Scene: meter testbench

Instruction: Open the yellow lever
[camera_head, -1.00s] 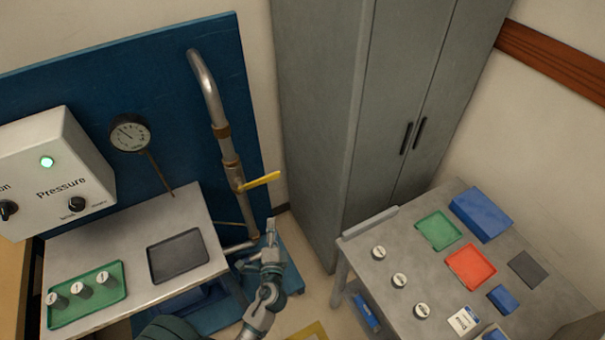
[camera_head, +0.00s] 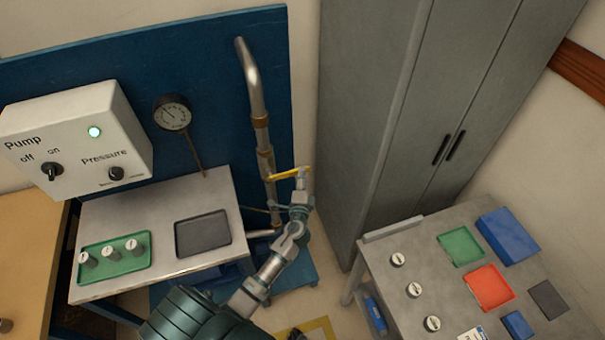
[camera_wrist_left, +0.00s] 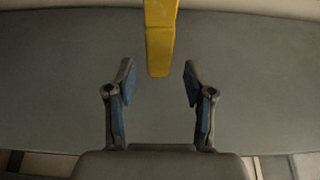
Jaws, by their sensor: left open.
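The yellow lever (camera_head: 288,173) sticks out to the right from the vertical pipe (camera_head: 262,150) on the blue panel. My left gripper (camera_head: 303,174) is at the lever's free end in the head view. In the left wrist view, the yellow lever (camera_wrist_left: 160,38) comes down from the top edge. No contact shows between fingers and lever.
A pump box (camera_head: 75,140) and a gauge (camera_head: 172,113) are left of the pipe, above a bench (camera_head: 160,205). A grey cabinet (camera_head: 400,110) stands close on the right. A second table (camera_head: 400,250) with trays is at the lower right.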

